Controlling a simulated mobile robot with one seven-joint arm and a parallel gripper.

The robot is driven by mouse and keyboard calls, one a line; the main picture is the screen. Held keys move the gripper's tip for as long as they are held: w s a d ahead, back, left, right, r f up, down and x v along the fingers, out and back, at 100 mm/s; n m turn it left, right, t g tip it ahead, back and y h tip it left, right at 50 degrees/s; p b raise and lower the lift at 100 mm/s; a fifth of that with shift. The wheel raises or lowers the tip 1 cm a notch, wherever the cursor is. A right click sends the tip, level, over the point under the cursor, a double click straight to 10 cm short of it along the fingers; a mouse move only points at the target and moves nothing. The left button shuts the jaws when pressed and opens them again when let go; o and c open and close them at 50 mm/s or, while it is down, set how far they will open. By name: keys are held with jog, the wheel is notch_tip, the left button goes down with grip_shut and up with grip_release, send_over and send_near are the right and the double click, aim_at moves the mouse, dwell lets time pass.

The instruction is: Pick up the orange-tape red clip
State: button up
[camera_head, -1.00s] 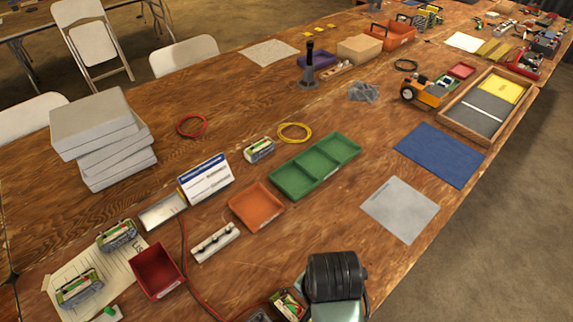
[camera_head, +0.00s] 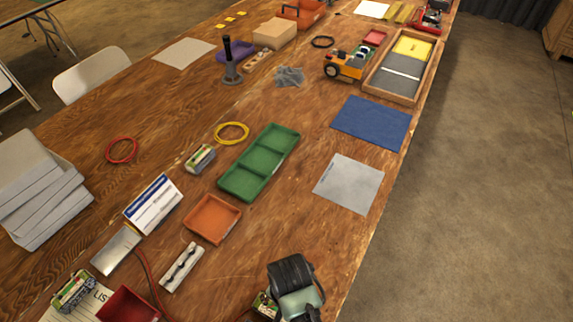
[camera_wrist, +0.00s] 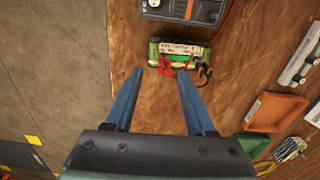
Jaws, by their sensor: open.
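My gripper (camera_wrist: 158,73) is open and empty in the wrist view, its two blue fingers apart and pointing at a green-and-white battery pack (camera_wrist: 180,48). Red clips (camera_wrist: 166,66) lie at the pack's near edge, just beyond and between the fingertips. A black clip or lead (camera_wrist: 204,72) is to their right. I cannot make out orange tape on any red clip at this size. In the head view my wrist hides most of this pack; a small part (camera_head: 264,304) shows at its left.
A grey charger (camera_wrist: 200,8) with an orange strip lies beyond the pack. An orange tray (camera_head: 212,219), a green divided tray (camera_head: 260,162), a white clip rail (camera_head: 181,267) and a red tray (camera_head: 128,305) are nearby. The table edge and floor are to the left in the wrist view.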

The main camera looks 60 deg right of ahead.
jog(key=f, duration=0.4)
jog(key=shift+w+f, duration=0.1)
jog(key=shift+w, duration=0.2)
grip_shut()
